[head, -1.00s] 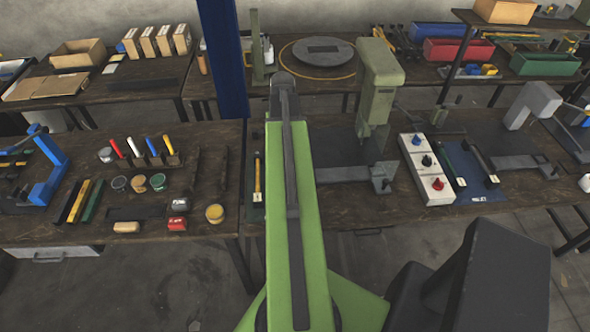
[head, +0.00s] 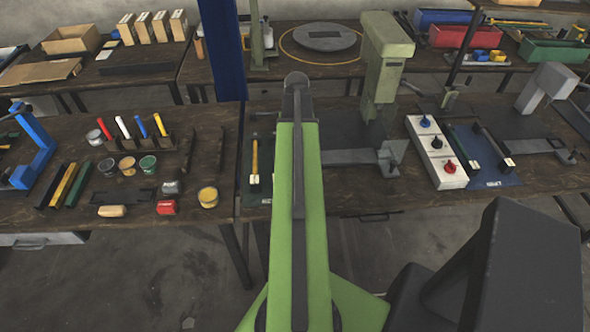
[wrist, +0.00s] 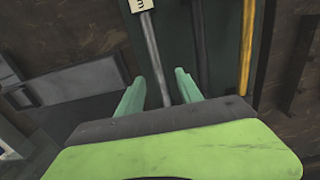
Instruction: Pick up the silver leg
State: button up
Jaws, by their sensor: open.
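The silver leg (wrist: 151,45) is a thin grey rod with a white tag (wrist: 141,5) at its upper end in the wrist view. It lies on a dark green mat (wrist: 177,42). My gripper (wrist: 159,78) is open, with its two pale green fingers apart. The leg's lower end is hidden behind the gripper body. In the head view my arm hides the leg and the gripper.
A dark rod (wrist: 201,45) and a yellow rod (wrist: 246,50) lie right of the leg; the yellow rod also shows in the head view (head: 254,157). A green press (head: 383,65) and a white button box (head: 437,150) stand right of my arm. A blue post (head: 227,50) stands behind.

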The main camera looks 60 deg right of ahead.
jog(key=f+b, duration=0.1)
jog(key=f, duration=0.1)
jog(key=f+b, duration=0.4)
jog(key=shift+d, duration=0.35)
jog(key=shift+r, duration=0.2)
jog(key=shift+c, duration=0.4)
grip_shut()
